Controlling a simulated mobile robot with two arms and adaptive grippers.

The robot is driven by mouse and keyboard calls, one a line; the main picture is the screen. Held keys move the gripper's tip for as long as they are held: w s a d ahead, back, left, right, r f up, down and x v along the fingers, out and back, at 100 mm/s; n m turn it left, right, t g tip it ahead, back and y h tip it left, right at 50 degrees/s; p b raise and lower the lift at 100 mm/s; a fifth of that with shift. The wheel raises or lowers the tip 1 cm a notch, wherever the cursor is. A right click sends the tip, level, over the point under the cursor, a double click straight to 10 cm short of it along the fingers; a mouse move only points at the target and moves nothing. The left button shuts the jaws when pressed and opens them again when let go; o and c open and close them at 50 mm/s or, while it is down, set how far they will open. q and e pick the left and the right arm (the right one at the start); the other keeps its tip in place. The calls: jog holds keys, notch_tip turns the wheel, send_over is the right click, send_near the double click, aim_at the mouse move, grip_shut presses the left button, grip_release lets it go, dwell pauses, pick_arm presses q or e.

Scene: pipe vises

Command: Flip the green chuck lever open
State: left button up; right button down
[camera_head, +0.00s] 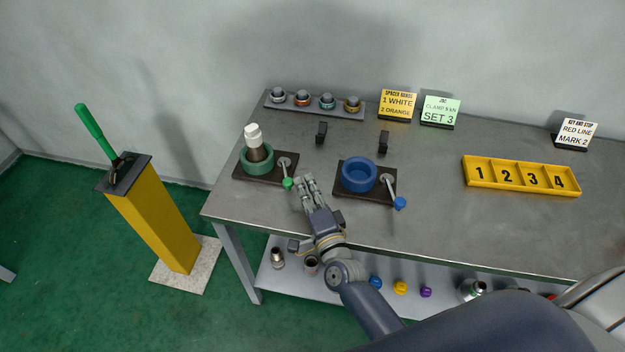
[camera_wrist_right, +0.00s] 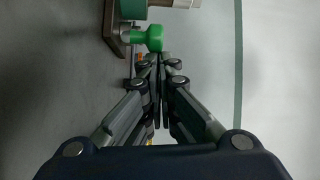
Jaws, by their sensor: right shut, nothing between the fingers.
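My right gripper (camera_head: 304,180) is shut and empty, just right of the green knob. In the right wrist view the green knob (camera_wrist_right: 153,38) is just beyond the closed fingertips (camera_wrist_right: 158,58); whether they touch it I cannot tell. My left gripper is not in view.
A blue chuck (camera_head: 358,174) with a blue-knobbed lever (camera_head: 399,203) stands right of my gripper. Behind are a rack of several rings (camera_head: 314,105) and two small black blocks (camera_head: 321,132). A yellow numbered tray (camera_head: 521,176) is at right. A yellow pedestal (camera_head: 158,220) stands left of the bench.

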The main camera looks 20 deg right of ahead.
jog(key=shift+s+a, duration=0.1)
jog(key=shift+a, duration=0.5)
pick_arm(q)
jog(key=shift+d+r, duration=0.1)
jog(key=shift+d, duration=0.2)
pick_arm(e)
jog(key=shift+a, duration=0.25)
jog(key=shift+a, duration=0.1)
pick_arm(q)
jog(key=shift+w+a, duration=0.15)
